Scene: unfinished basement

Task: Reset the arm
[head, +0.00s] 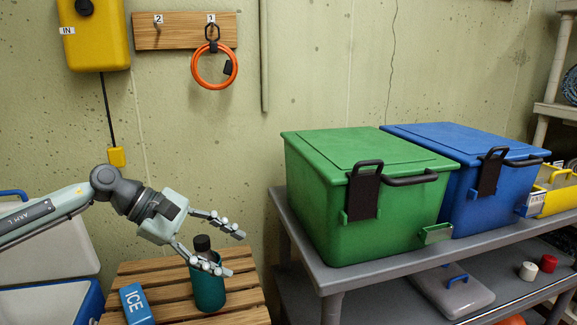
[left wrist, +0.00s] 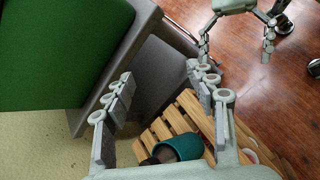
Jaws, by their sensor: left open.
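My left arm (head: 40,210) comes in from the left over a slatted wooden stand. My left gripper (head: 236,254) is open, its fingers spread and pointing right, with nothing between them. A teal bottle with a dark cap (head: 206,291) stands on the stand; the lower finger crosses in front of its upper part in the head view. In the left wrist view the bottle (left wrist: 183,147) shows low, near the base of my left gripper (left wrist: 168,84). My right gripper (left wrist: 236,58) shows at the top of the left wrist view, fingers apart and empty.
A green bin (head: 330,215) and a blue bin (head: 490,200) stand on a grey shelf (head: 395,258) to the right. A blue ICE block (head: 136,304) lies on the wooden stand (head: 155,267).

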